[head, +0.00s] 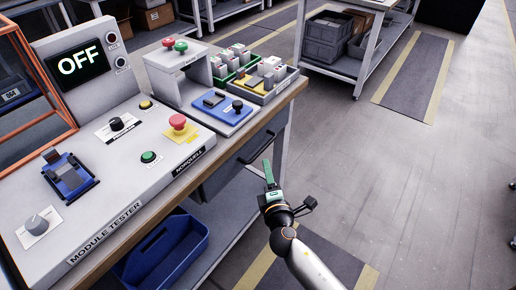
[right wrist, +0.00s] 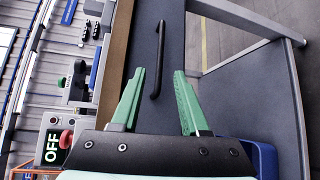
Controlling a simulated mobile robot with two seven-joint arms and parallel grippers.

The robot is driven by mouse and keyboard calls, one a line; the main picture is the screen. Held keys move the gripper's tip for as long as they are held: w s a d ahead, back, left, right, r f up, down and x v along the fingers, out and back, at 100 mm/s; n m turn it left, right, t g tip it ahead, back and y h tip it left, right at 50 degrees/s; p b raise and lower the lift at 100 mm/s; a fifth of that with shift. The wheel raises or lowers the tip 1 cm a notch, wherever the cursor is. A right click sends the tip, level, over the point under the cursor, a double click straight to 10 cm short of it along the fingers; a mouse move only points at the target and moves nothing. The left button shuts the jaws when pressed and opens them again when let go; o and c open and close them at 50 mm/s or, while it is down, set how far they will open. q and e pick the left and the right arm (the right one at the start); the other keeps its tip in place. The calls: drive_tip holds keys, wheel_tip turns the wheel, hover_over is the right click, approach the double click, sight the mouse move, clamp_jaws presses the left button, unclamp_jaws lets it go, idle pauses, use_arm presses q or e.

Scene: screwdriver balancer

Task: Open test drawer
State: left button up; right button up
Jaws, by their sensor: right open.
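The test drawer (head: 236,160) has a dark grey front under the workbench top and looks closed. Its black bar handle (head: 259,148) is on the front. In the right wrist view the handle (right wrist: 157,62) stands out from the drawer front (right wrist: 172,22) and lies in the picture between the two green fingers. My right gripper (head: 268,168) is in front of the drawer, just right of and below the handle in the head view. It is open and empty in the right wrist view (right wrist: 160,72); I cannot tell how far the handle is from the fingertips. My left gripper is out of view.
The module tester (head: 105,235) reads OFF and fills the bench at left. A blue bin (head: 168,255) sits on the lower shelf below. Trays of parts (head: 262,92) stand at the bench's far end.

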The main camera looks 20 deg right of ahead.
sight(262, 148)
drive_tip(key=shift+w+d+f+b, duration=0.25)
drive_tip(key=shift+w+b, duration=0.1)
drive_tip(key=shift+w, duration=1.45)
drive_tip(key=shift+w+d+f+b, duration=0.25)
drive_tip(key=shift+w+f+b, duration=0.05)
drive_tip(key=shift+w, duration=1.45)
drive_tip(key=shift+w+d+f+b, duration=0.25)
drive_tip(key=shift+w+b, duration=0.1)
drive_tip(key=shift+w, duration=1.45)
drive_tip(key=shift+c, duration=0.4)
clamp_jaws()
